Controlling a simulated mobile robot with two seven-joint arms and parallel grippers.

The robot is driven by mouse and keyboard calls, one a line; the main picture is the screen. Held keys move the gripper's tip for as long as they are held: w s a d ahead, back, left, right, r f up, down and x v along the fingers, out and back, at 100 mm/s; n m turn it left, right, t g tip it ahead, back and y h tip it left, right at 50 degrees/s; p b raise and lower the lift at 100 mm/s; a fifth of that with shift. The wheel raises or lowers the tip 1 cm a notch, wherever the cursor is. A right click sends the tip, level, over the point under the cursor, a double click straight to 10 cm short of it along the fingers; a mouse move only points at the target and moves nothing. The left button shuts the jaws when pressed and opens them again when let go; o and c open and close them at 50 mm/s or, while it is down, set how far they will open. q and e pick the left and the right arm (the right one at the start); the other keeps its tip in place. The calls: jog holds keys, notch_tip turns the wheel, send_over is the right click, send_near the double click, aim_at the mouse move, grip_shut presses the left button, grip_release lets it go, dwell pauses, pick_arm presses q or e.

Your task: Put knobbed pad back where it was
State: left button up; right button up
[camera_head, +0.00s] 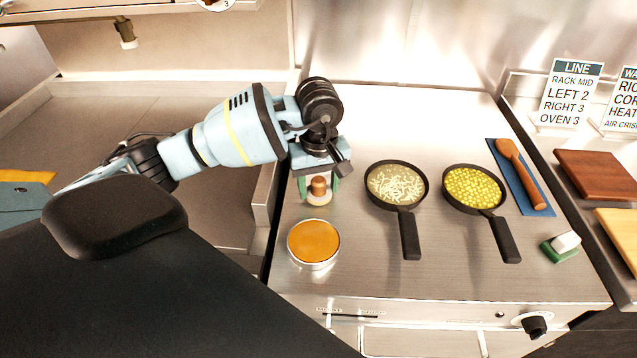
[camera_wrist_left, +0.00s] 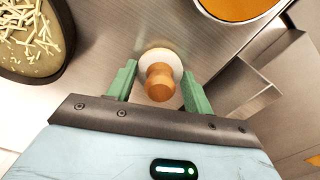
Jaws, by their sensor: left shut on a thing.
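The knobbed pad (camera_head: 318,197) is a pale round disc with a brown wooden knob. It is at the left side of the steel counter (camera_head: 350,275), behind the tin of orange content. My left gripper (camera_head: 318,186) points down over it, with one green finger on each side, shut on the pad. The left wrist view shows the knob (camera_wrist_left: 159,82) upright between the fingers (camera_wrist_left: 160,88), with the pale disc beyond it. I cannot tell whether the disc touches the counter. My right gripper is not in view.
The round tin of orange content (camera_head: 314,243) stands just in front of the pad. Two black pans, one with pale shreds (camera_head: 397,183) and one with yellow pieces (camera_head: 472,187), stand to the right. A blue mat (camera_head: 510,172) and a green-and-white sponge (camera_head: 562,246) are farther right.

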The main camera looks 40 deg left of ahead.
aim_at(319, 180)
pick_arm(q)
jog(key=shift+f, duration=0.15)
jog(key=o, duration=0.9)
jog(key=shift+o, duration=0.2)
notch_tip(319, 180, up, 12)
